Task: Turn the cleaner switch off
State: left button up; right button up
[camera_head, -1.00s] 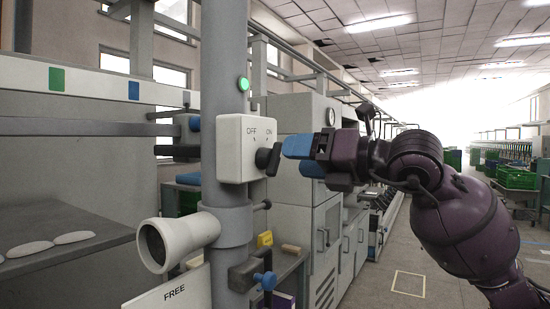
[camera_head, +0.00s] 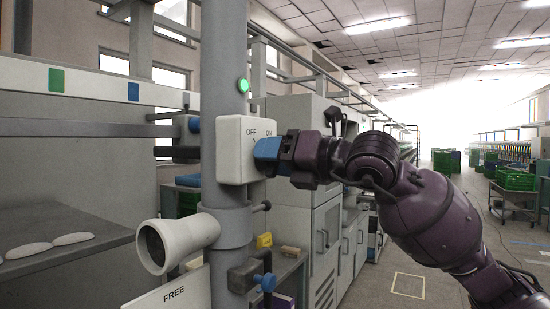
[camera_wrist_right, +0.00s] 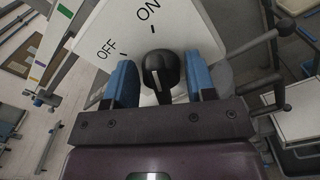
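The cleaner switch is a white box (camera_head: 232,150) on a grey pole, with OFF at upper left and ON at upper right. Its black knob (camera_wrist_right: 160,72) shows in the right wrist view, with a white line on it. My right gripper (camera_head: 264,156) is at the box's right side; its blue fingers hide the knob in the head view. In the wrist view the right gripper (camera_wrist_right: 161,72) is open, one finger on each side of the knob, with narrow gaps. My left gripper is not in view.
A lit green lamp (camera_head: 243,85) is on the pole (camera_head: 225,60) above the box. A white funnel-like part (camera_head: 175,241), a FREE sign (camera_head: 172,294) and a blue-handled valve (camera_head: 265,281) are below. Grey cabinets (camera_head: 327,240) stand behind. The aisle at right is open.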

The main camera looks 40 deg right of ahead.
jog(key=c, duration=0.6)
jog(key=shift+f+n, duration=0.1)
jog(key=shift+n, duration=0.2)
jog(key=shift+n+b, duration=0.55)
jog(key=shift+n, duration=0.25)
jog(key=n+b, duration=0.1)
jog(key=n, duration=0.2)
jog(key=shift+a+f, duration=0.1)
jog(key=shift+a, duration=0.05)
jog(key=n+b, duration=0.1)
jog(key=n, duration=0.2)
jog(key=n+b, duration=0.1)
jog(key=n, duration=0.1)
jog(key=shift+a+n, duration=0.1)
jog(key=shift+n, duration=0.2)
jog(key=shift+n+b, duration=0.35)
jog(key=shift+n, duration=0.25)
jog(key=shift+s, duration=0.1)
